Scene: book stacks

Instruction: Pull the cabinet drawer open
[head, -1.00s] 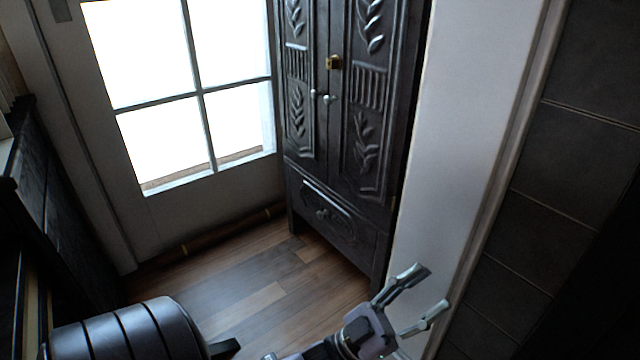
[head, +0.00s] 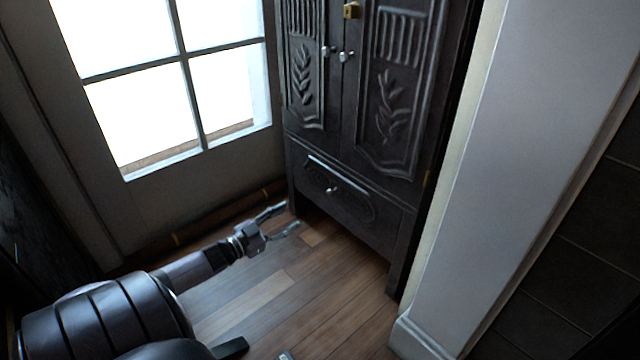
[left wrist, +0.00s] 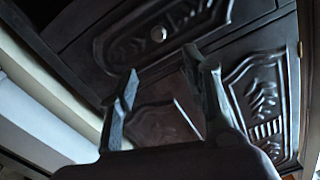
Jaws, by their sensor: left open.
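The dark carved cabinet (head: 372,140) stands against the wall by the window. Its drawer (head: 340,191) is at the bottom and looks shut, with a small round silver knob (head: 331,190) at its middle. My left gripper (head: 281,220) is open and empty, in front of and to the left of the drawer in the head view, apart from the knob. In the left wrist view the knob (left wrist: 158,34) shows beyond and above the two spread fingers (left wrist: 160,92), on the drawer front (left wrist: 135,45).
A bright paned window door (head: 165,90) is at the left. A white wall edge (head: 510,170) stands right of the cabinet. The wooden floor (head: 300,290) in front of the cabinet is clear. Two cabinet doors with small knobs are shut above the drawer.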

